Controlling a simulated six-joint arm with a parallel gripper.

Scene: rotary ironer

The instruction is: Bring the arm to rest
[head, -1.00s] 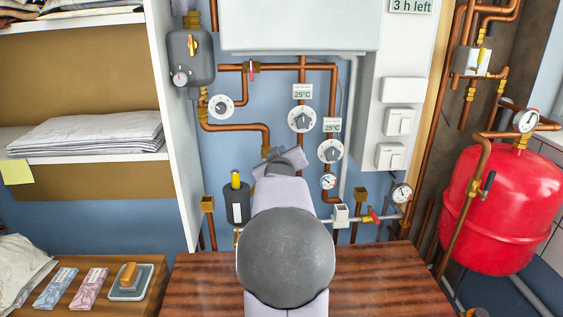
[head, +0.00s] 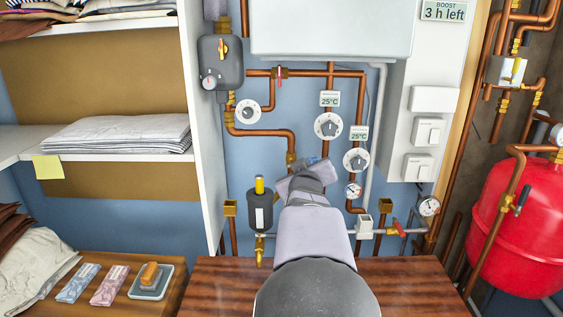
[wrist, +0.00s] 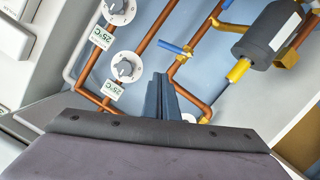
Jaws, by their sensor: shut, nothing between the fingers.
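My arm (head: 315,215) reaches up from the bottom middle of the head view, over the brown wooden top and toward the pipework wall. Its wrist end shows below the two white dials, and the fingertips cannot be made out there. In the wrist view my gripper (wrist: 163,78) shows as two dark blue fingers pressed together with nothing between them. The fingers point at the wall with the copper pipes. Whether they touch anything cannot be told, but no object is held.
Dials (head: 328,125) with 25°C tags, copper pipes and a dark cylinder with a yellow top (head: 260,208) lie close around the wrist. A red tank (head: 512,235) stands at the right. White shelving (head: 205,130) is at the left. The wooden top (head: 215,285) looks clear.

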